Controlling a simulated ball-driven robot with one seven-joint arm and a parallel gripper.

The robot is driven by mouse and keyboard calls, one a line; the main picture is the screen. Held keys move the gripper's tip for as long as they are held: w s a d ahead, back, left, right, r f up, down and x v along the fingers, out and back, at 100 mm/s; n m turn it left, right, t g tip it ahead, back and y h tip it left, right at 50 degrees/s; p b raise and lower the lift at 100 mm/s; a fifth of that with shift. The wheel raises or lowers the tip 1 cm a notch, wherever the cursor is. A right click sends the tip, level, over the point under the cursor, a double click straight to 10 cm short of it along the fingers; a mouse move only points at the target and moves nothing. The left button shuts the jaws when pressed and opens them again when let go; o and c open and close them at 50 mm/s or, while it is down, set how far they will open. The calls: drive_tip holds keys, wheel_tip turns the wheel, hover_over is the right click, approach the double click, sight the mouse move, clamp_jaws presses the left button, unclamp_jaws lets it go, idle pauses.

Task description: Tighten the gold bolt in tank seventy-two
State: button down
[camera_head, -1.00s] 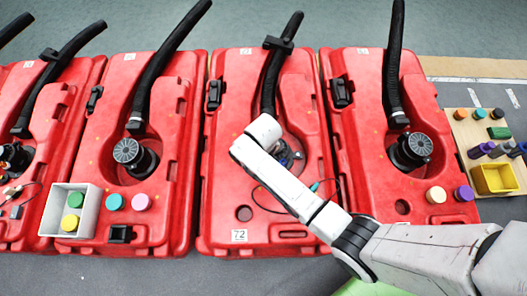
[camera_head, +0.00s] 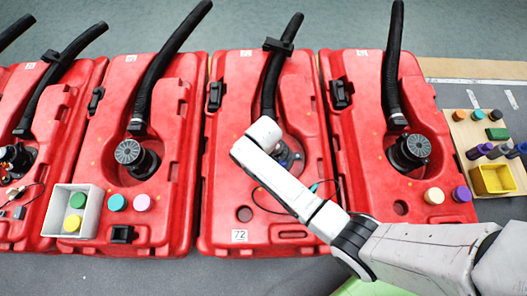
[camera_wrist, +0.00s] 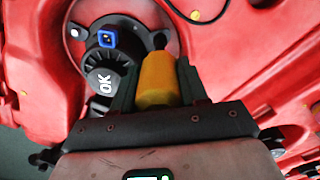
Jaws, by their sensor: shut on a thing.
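Tank seventy-two (camera_head: 222,190) is the red tank with a white 72 label (camera_head: 240,236) at its front edge. My white arm reaches over it, and its wrist hides most of my gripper in the head view. In the wrist view my gripper (camera_wrist: 158,85) is shut on a gold-yellow cylinder (camera_wrist: 156,82). The cylinder points into the tank's round recess, and a dark round piece (camera_wrist: 159,41) shows just beyond its far end. I cannot tell whether the cylinder is the gold bolt itself, or whether it touches the dark piece.
A black fitting with a blue-rimmed port (camera_wrist: 107,39) and a black part marked OK (camera_wrist: 105,81) sit close left of the fingers. A black hose (camera_head: 270,85) rises behind my wrist. A thin cable (camera_head: 262,208) loops across the tank. Red tanks stand on both sides.

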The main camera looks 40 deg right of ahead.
drive_tip(key=shift+f, duration=1.15)
idle(2.7)
drive_tip(key=shift+r+p, duration=2.55)
drive_tip(key=shift+p, duration=0.15)
